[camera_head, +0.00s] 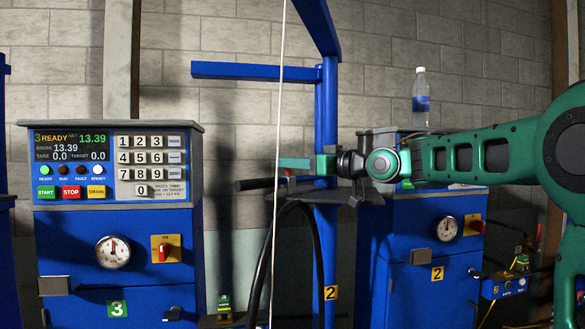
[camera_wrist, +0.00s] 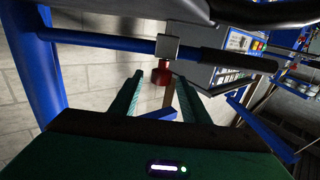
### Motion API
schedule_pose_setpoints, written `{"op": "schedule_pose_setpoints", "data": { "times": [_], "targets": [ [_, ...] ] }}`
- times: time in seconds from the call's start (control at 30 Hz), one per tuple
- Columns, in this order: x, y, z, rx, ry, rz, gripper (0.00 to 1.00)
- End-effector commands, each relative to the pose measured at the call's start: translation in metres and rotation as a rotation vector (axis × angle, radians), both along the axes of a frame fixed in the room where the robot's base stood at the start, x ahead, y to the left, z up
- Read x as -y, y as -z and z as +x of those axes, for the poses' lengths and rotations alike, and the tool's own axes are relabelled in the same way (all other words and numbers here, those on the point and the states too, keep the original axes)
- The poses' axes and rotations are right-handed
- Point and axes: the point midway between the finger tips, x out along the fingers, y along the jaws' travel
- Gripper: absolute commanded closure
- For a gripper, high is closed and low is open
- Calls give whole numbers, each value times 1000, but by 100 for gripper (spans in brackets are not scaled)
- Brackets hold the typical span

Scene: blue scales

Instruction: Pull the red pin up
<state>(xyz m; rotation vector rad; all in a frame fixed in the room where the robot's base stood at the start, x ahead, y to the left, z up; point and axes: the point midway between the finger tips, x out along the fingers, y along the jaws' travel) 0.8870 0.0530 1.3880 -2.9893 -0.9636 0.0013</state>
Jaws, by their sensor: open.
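The red pin (camera_wrist: 161,73) shows in the wrist view as a short red knob against a grey block (camera_wrist: 167,46) on a blue bar. My gripper (camera_wrist: 159,79) is open, with one green finger to each side of the knob in the picture. I cannot tell whether the knob lies between the fingertips or just beyond them, and no contact is clear. In the head view my gripper (camera_head: 283,163) points left beside the blue post, and the pin is mostly hidden there.
A blue post (camera_head: 327,110) with side arms stands by my gripper. A thin pale cable (camera_head: 281,80) and a black hose (camera_head: 262,255) hang near it. Blue scale cabinets stand left (camera_head: 75,240) and right (camera_head: 375,240), the right one topped by a bottle (camera_head: 421,98).

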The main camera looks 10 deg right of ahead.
Motion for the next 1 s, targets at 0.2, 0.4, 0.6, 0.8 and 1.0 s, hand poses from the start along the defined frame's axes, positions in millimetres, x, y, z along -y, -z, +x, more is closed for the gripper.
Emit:
{"op": "schedule_pose_setpoints", "data": {
  "times": [0.2,0.4,0.6,0.8,1.0],
  "targets": [
    [-2,0,3,0,0,0,58],
    [-2,0,3,0,0,0,75],
    [-2,0,3,0,1,0,100],
    [-1,-16,3,3,1,-2,100],
    [-1,-33,3,2,3,-1,100]
  ]
}}
